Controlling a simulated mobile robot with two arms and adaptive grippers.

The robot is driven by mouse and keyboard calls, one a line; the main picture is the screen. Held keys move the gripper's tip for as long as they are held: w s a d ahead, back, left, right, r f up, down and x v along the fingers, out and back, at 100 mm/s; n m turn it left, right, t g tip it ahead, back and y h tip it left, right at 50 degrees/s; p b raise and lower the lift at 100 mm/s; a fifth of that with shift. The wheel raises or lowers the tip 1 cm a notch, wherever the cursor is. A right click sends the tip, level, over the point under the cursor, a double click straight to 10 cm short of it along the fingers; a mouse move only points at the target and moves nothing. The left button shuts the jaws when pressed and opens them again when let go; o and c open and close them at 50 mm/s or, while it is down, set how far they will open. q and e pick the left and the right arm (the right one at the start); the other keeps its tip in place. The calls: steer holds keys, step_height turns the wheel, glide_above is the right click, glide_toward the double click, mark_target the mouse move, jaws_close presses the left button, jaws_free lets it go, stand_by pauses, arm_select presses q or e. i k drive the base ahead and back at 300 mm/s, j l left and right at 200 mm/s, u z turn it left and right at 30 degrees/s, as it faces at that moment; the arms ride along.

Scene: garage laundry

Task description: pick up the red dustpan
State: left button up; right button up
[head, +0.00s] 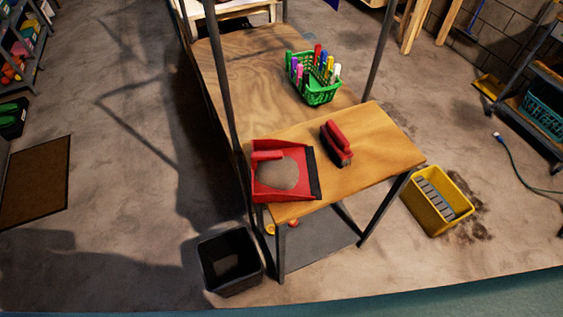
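The red dustpan (303,192) lies on the near left corner of the wooden tabletop (386,160). A grey-brown patch, which looks like dust or dirt, covers the middle of its pan. Its dark lip faces right and its short red handle is at the upper left. A red brush (337,142) with dark bristles lies on the same tabletop to the right of the dustpan, apart from it. Neither of my grippers shows in the head view.
A green basket (318,94) of colourful markers stands farther back on the wood. Dark upright posts (379,55) rise beside the table. A black bin (230,262) and a yellow bucket (437,202) stand on the floor. Open floor (120,200) lies to the left.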

mark_target(283, 171)
steer(key=k+l+u, duration=0.15)
steer(key=k+u, duration=0.15)
steer(key=k, duration=0.15)
steer(key=k+u, duration=0.35)
steer(key=k, duration=0.05)
